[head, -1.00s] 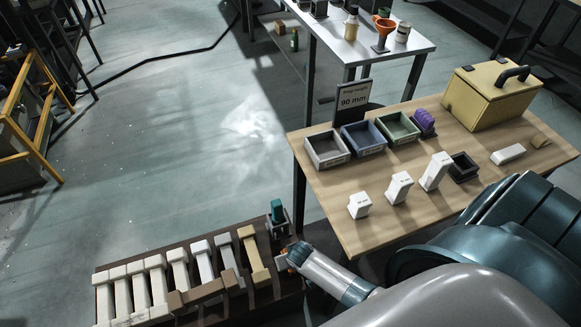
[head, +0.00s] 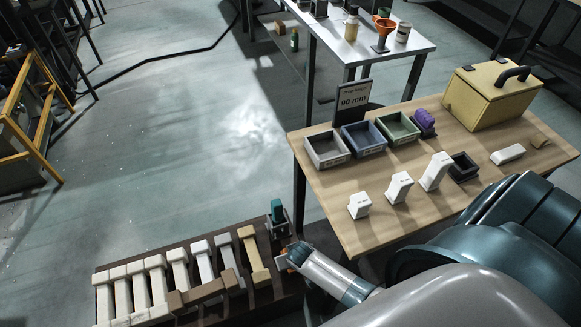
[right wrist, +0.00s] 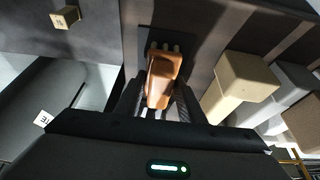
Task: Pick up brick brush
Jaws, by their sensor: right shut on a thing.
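An orange-brown block-like piece, which I take to be the brick brush (right wrist: 163,80), sits between my right fingers in the right wrist view. My right gripper (right wrist: 158,104) is shut on it. Its far end is at a dark plate, with several small pale knobs there. I cannot tell whether it touches the plate. In the head view my right gripper (head: 284,260) is at the right end of the low dark rack, with a bit of orange showing. My left gripper is not in view.
The low dark rack (head: 215,312) carries a row of white and tan bricks (head: 203,262). A teal-topped item (head: 277,210) stands at its far right corner. The wooden table (head: 375,225) with bins and white blocks is to the right. Open floor (head: 170,180) lies beyond the rack.

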